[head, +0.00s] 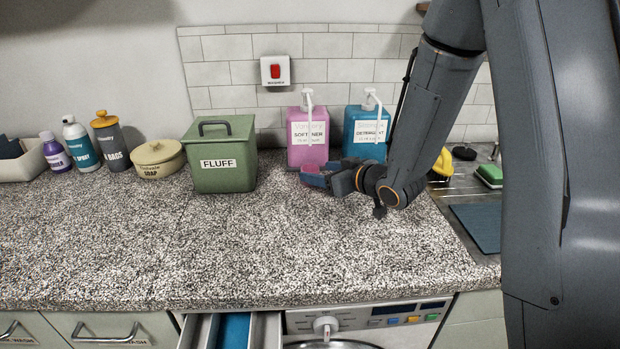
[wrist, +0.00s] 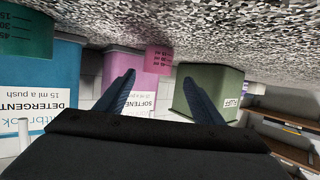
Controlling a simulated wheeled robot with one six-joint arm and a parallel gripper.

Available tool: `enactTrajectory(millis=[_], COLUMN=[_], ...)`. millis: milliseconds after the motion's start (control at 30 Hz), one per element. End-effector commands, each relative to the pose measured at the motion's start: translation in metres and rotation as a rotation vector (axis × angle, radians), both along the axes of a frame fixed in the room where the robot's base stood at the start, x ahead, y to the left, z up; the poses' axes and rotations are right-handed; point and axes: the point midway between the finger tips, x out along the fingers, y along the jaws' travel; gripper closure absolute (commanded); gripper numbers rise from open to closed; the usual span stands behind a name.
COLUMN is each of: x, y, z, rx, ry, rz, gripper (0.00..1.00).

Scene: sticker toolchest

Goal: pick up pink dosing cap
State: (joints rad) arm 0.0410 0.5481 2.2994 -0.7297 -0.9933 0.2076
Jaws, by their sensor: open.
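The pink dosing cap (wrist: 158,59) stands on the speckled counter, with small measuring marks on its side. It shows in the upper middle of the wrist view, which is upside down. In the head view only a little of the cap (head: 309,167) shows beside my gripper (head: 316,179), low over the counter in front of the pink softener bottle. In the wrist view my gripper (wrist: 159,79) is open and empty. The cap lies in line with the gap between the fingertips, seemingly just beyond them. I cannot tell how far.
A teal cap (wrist: 25,32) stands by the blue detergent bottle (head: 365,132). The pink softener bottle (head: 307,140) is behind my gripper. The green FLUFF bin (head: 222,160) stands to the left. The front counter (head: 270,260) is clear, above an open drawer (head: 197,332).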

Motion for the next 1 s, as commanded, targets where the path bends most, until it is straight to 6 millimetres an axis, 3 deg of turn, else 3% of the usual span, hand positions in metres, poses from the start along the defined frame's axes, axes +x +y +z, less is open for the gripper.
enactTrajectory(millis=[500,800,867,1000], x=[0.047,0.051,0.051,0.051], y=[0.025,0.027,0.027,0.027], z=[-0.018,-0.020,-0.020,-0.020], rx=[-0.001,-0.002,-0.002,-0.002], ry=[0.001,0.001,0.001,0.001], rz=[-0.001,-0.002,-0.002,-0.002], gripper=[0.38,0.38,0.45,0.69])
